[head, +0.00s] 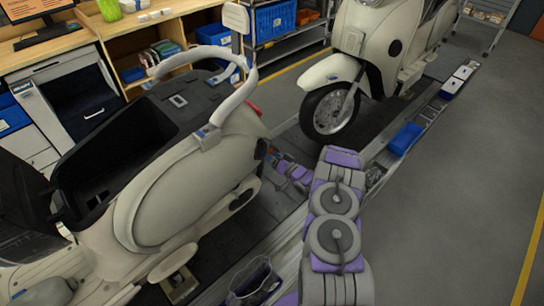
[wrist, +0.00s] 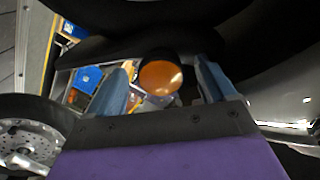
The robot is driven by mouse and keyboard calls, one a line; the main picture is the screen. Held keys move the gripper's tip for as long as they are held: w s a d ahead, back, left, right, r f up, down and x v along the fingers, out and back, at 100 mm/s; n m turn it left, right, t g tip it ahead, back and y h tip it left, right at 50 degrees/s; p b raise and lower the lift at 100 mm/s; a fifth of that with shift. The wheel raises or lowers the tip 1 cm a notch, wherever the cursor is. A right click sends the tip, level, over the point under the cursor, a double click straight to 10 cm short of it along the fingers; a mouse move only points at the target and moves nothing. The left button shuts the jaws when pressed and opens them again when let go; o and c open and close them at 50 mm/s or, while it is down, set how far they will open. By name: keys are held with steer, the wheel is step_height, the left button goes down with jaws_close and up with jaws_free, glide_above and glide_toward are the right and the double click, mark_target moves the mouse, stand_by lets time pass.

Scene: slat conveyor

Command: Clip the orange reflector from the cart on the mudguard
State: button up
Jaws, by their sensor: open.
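The round orange reflector (wrist: 161,77) shows in the wrist view, lit on its face, between the two blue fingers of my gripper (wrist: 162,66). Gaps show on both sides of it, so the fingers are apart and not closed on it. Its upper edge meets a dark curved part (wrist: 150,47), which may be the mudguard; I cannot tell if they are joined. In the head view my gripper (head: 272,156) is low behind the rear of the near cream scooter (head: 185,205). The reflector cannot be made out there, nor can I identify the cart.
A second cream scooter (head: 375,45) stands farther along the conveyor (head: 285,240). A blue box (head: 405,138) lies on the conveyor's right edge. A workbench with shelves (head: 110,45) is at the upper left. The floor at right (head: 450,200) is clear.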

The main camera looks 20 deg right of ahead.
steer(key=p+v, duration=0.4)
steer(key=v, duration=1.3)
steer(key=shift+s, duration=0.15)
steer(key=shift+d, duration=0.15)
steer(key=w+r+n+g+h, duration=0.3)
steer(key=w+r+g+h, duration=0.15)
steer(key=w+r, duration=0.45)
steer(key=s+a+r+g+h, duration=0.1)
steer(key=s+r+g, duration=0.1)
steer(key=r, duration=0.3)
steer(key=s+a+r+g+h, duration=0.2)
steer(key=s+r+g, duration=0.1)
steer(key=r, duration=0.3)
steer(key=s+a+r+g, duration=0.3)
steer(key=s+a, duration=0.4)
steer(key=s, duration=0.6)
steer(key=s+a+r+g+y, duration=0.1)
steer(key=s+a+r+g, duration=0.2)
steer(key=s, duration=1.1)
steer(key=s+a+r+n+g, duration=0.1)
steer(key=s+a+r+g, duration=0.2)
steer(key=s+a+r, duration=0.5)
steer(key=s+a, duration=0.3)
steer(key=s, duration=0.3)
steer(key=shift+r, duration=0.2)
